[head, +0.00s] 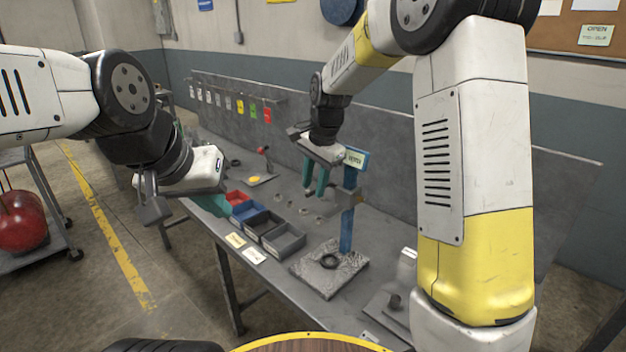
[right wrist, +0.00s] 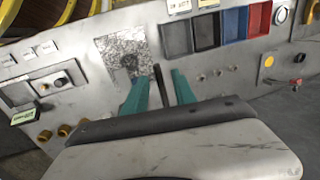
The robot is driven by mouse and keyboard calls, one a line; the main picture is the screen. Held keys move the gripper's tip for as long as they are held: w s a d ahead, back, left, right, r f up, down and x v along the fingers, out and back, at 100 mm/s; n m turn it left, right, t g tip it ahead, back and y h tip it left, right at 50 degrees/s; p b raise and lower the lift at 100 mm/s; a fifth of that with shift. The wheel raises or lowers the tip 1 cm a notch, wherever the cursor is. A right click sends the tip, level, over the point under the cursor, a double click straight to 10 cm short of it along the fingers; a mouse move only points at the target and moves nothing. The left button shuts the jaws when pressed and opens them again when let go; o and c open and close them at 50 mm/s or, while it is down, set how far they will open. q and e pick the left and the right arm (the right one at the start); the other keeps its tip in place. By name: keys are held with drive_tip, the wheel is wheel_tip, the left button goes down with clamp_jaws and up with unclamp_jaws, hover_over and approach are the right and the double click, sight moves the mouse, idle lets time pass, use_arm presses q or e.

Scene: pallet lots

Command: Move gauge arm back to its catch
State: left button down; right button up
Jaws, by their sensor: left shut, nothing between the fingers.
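The gauge stands on the bench as a blue post (head: 347,232) on a speckled stone base (head: 318,279), with a dark ring (head: 329,261) lying on the base. A grey-brown arm (head: 345,198) sticks out from the post. The catch cannot be made out clearly. My right gripper (head: 316,185) hangs just left of the post's upper part, its teal fingers apart. In the right wrist view its fingers (right wrist: 160,92) are open, with a thin dark bar showing between them; I cannot tell whether they touch it. My left gripper (head: 221,205) is shut and empty by the bench's left edge, partly hidden by its wrist.
Red, blue and grey bins (head: 283,243) stand along the bench front, close to my left gripper. A small block fixture (head: 394,300) sits at the right. Coloured tags (head: 253,110) hang on the back panel (head: 380,135).

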wheel_tip(320, 180, up, 8)
drive_tip(key=s+d, duration=0.1)
drive_tip(key=shift+f, duration=0.2)
idle(0.3)
drive_tip(key=s+d+r+n+t+y, duration=0.1)
drive_tip(key=s+d+r+n, duration=0.1)
drive_tip(key=s+d+r, duration=0.3)
drive_tip(key=s+d+n+t, duration=0.1)
drive_tip(key=s+d+n, duration=0.15)
drive_tip(key=s, duration=0.45)
drive_tip(key=s+d+f+n+t, duration=0.1)
drive_tip(key=s+d+n, duration=0.1)
drive_tip(key=s, duration=0.4)
drive_tip(key=s+d+f+n+t, duration=0.1)
drive_tip(key=s+d+n, duration=0.1)
drive_tip(key=s, duration=0.4)
drive_tip(key=shift+s+n+t, duration=0.25)
drive_tip(key=shift+n+t, duration=0.05)
drive_tip(key=shift+n, duration=0.25)
